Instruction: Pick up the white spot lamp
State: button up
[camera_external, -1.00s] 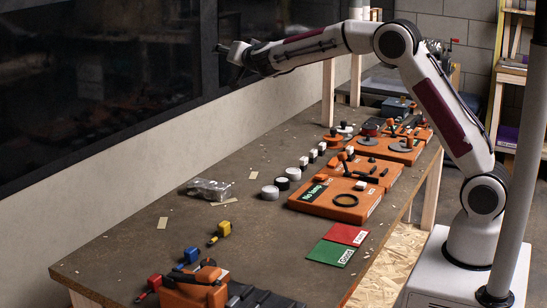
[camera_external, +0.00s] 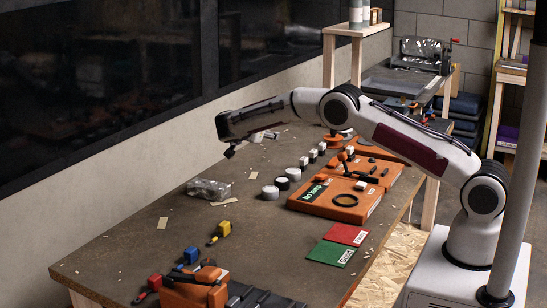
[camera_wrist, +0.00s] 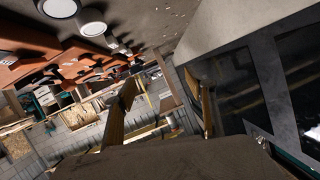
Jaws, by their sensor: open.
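A row of small round lamp-like pieces stands on the workbench, left of the orange boards. It includes a pale grey-white one (camera_external: 270,192), a dark one with a white top (camera_external: 282,183) and a white one (camera_external: 293,173). I cannot tell for certain which is the white spot lamp. Two white-faced round pieces with dark rims (camera_wrist: 60,8) (camera_wrist: 93,28) show at the upper left of the wrist view. My gripper (camera_external: 232,152) is open and empty, raised above the bench, beyond and left of the row. Its fingers (camera_wrist: 165,95) are tilted in the wrist view.
An orange board marked "No lamp" (camera_external: 322,207) holds a black ring. Small white cubes (camera_external: 313,155) continue the row. A clear crumpled bag (camera_external: 208,189) lies left. Red (camera_external: 346,234) and green (camera_external: 331,253) cards lie in front. The bench's left middle is mostly clear.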

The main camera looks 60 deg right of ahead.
aim_at(292, 171)
jog(key=s+f+g, duration=0.1)
jog(key=s+f, duration=0.1)
jog(key=f, duration=0.1)
jog(key=s+f+g, duration=0.2)
jog(key=f, duration=0.2)
jog(key=s+a+f+m+g+y, duration=0.1)
jog(key=s+f, duration=0.1)
jog(key=f, duration=0.2)
jog(key=shift+s+a+f+g, duration=0.1)
jog(key=shift+s+g, duration=0.2)
jog(key=shift+s, duration=0.1)
jog(key=shift+x, duration=1.3)
jog(key=shift+w+x, duration=0.15)
jog(key=shift+x, duration=1.15)
jog(key=shift+w+x, duration=0.15)
jog(key=shift+x, duration=1.15)
jog(key=c, duration=1.2)
